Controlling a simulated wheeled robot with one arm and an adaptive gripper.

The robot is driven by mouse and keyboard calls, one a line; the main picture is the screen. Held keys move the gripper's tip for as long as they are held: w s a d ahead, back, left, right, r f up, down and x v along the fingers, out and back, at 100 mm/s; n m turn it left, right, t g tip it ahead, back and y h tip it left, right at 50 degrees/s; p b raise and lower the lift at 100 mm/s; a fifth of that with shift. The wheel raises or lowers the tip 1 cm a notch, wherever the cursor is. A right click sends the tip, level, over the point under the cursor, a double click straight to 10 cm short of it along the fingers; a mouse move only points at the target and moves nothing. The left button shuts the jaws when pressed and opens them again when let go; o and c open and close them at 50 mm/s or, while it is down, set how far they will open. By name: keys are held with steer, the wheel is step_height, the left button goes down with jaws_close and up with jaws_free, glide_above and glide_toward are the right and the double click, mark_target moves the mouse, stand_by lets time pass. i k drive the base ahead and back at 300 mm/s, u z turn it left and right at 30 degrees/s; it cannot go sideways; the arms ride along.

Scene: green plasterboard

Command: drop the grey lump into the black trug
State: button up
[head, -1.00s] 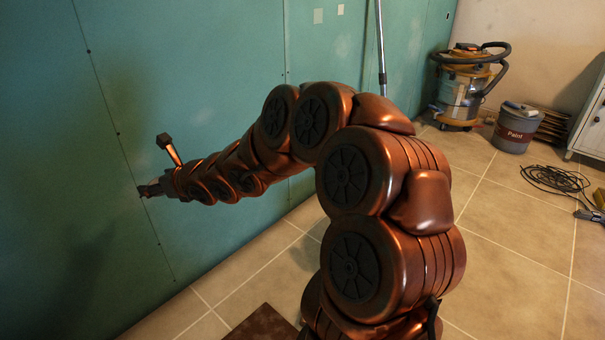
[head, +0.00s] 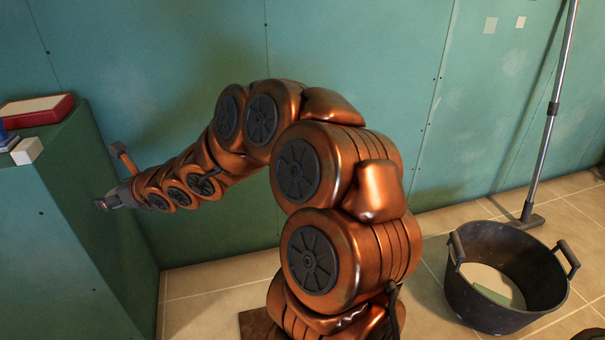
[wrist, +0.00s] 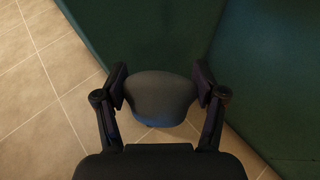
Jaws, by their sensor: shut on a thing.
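My gripper (wrist: 161,95) is shut on the grey lump (wrist: 160,98), which sits between both fingers in the wrist view. In the head view my gripper (head: 102,203) is at the left, in front of the green boxed-out block, and the lump cannot be made out there. The black trug (head: 468,290) stands on the tiled floor at the lower right of the head view, well apart from my gripper. It is open at the top, with two side handles and a pale piece inside.
A green boxed-out block (head: 45,240) stands at the left, with a red-and-white box (head: 37,110) and a small white block (head: 27,151) on top. A long-handled pole (head: 550,110) leans by the green wall behind the trug.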

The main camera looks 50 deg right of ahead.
mark_target(478, 279)
steer(key=u, duration=0.2)
steer(key=k, duration=1)
steer(key=z, duration=1.8)
steer(key=i, duration=0.5)
steer(key=z, duration=0.1)
